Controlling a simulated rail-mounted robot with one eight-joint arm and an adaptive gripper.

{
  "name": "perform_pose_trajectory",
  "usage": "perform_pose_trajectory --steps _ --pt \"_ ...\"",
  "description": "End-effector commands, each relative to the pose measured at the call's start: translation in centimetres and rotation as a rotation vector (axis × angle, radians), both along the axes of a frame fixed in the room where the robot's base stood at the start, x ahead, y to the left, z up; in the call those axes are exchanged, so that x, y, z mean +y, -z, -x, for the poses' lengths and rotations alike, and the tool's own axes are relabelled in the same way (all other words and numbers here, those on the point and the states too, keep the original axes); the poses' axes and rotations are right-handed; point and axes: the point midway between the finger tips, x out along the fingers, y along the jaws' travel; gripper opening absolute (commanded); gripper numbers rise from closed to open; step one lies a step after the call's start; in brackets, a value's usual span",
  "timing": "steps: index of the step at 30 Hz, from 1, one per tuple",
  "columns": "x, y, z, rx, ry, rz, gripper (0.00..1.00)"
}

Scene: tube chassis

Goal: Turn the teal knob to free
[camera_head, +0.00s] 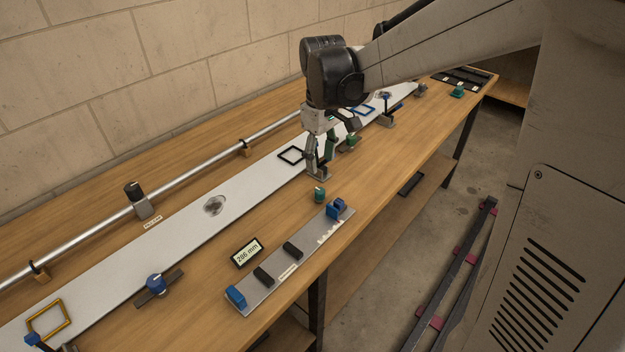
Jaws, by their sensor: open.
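A teal knob (320,194) with a pale mark on top stands on the wooden bench just in front of my gripper. A second teal-green knob (351,140) sits on a mount at the white strip's near edge, behind and right of my gripper. A third green knob (457,91) stands at the far right end of the bench. My gripper (319,173) points down, open, low over the bench by the strip's near edge. No knob shows between its fingers. I cannot tell whether the fingertips touch anything. Any knob labels are too small to read.
A long white strip (110,282) runs along the bench, with a metal rail (85,241) behind it. A blue knob (155,284) stands on a dark bar at the left. A display (247,253) reads 286 mm, beside a grey plate (270,279) with blue blocks and dark pieces.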

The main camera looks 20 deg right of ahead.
Motion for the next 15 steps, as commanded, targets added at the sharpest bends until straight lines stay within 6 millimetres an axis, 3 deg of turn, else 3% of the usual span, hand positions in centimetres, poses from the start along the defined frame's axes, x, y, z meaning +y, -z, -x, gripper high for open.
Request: perform_pose_trajectory --steps 9,15 --pt "0.0 6.2 0.0 -0.001 0.0 -0.001 0.4" --pt "0.0 9.3 0.0 -0.001 0.001 -0.001 0.4"
